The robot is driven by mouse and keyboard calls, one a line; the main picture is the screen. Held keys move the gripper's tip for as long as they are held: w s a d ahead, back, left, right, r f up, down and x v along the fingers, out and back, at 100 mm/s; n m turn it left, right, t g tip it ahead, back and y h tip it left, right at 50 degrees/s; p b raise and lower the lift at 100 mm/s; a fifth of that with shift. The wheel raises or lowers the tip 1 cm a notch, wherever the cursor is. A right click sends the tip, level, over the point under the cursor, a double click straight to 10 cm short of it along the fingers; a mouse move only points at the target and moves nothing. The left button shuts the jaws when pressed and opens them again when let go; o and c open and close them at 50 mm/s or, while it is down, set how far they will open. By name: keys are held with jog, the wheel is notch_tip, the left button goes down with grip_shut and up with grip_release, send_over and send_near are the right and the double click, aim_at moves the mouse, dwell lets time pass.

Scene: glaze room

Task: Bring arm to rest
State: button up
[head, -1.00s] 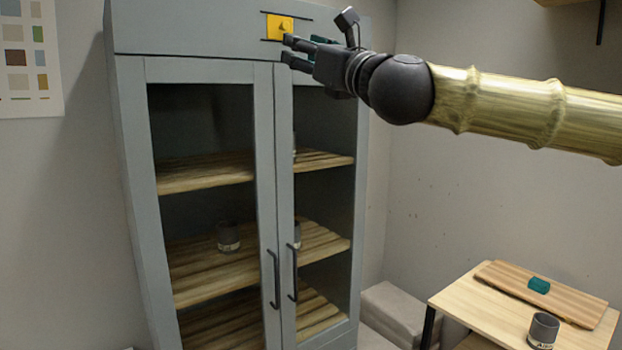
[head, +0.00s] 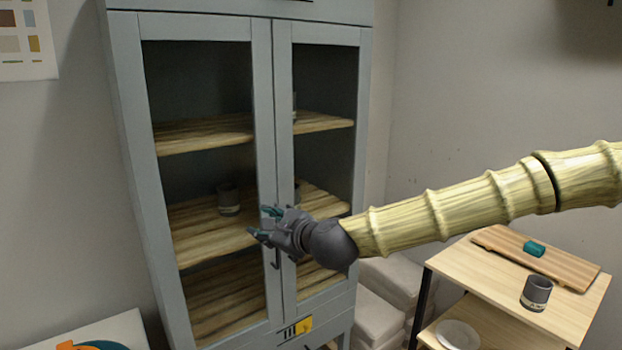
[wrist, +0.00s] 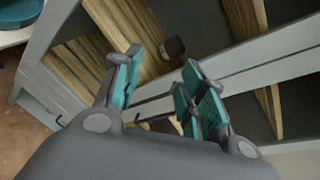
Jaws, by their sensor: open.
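My gripper (head: 266,226) is open and empty in front of the grey cabinet (head: 262,120), near the door handles at the middle shelf's height. In the wrist view its teal-padded fingers (wrist: 160,92) stand apart with nothing between them. Both glass cabinet doors look shut. My arm reaches in from the right. The gripper hides part of the handles.
Dark cups (head: 229,200) stand on the cabinet's middle shelf. At right, a wooden table (head: 470,262) bears a board (head: 560,266) with a teal block (head: 534,248), and a dark cup (head: 536,293). Pale sacks (head: 375,318) lie beside the cabinet. A white surface (head: 120,330) is at lower left.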

jog(key=s+d+f+n+g+h, duration=0.1)
jog(key=s+d+f+n+g, duration=0.15)
jog(key=s+f, duration=0.7)
jog(key=s+d+f+n+g+h, duration=0.2)
jog(key=d+f+n, duration=0.15)
jog(key=f, duration=1.35)
jog(key=s+d+f+n+g+h, duration=0.1)
jog(key=s+d+f+n+g, duration=0.3)
jog(key=f, duration=1)
jog(key=s+d+f+n+h+b, duration=0.1)
jog(key=s+d+f+n+h, duration=0.1)
jog(key=s+d+f, duration=0.45)
jog(key=s+d+f+n+h, duration=0.1)
jog(key=s+d+f+n, duration=0.15)
jog(key=s+f, duration=0.6)
jog(key=s+d+f+n+g+h, duration=0.2)
jog(key=s+d+n, duration=0.3)
jog(key=s+d, duration=0.8)
jog(key=shift+s+d+f+g+h+b, duration=0.15)
jog(key=shift+s+d+g+h+b, duration=0.1)
jog(key=shift+s+g+h+b, duration=0.25)
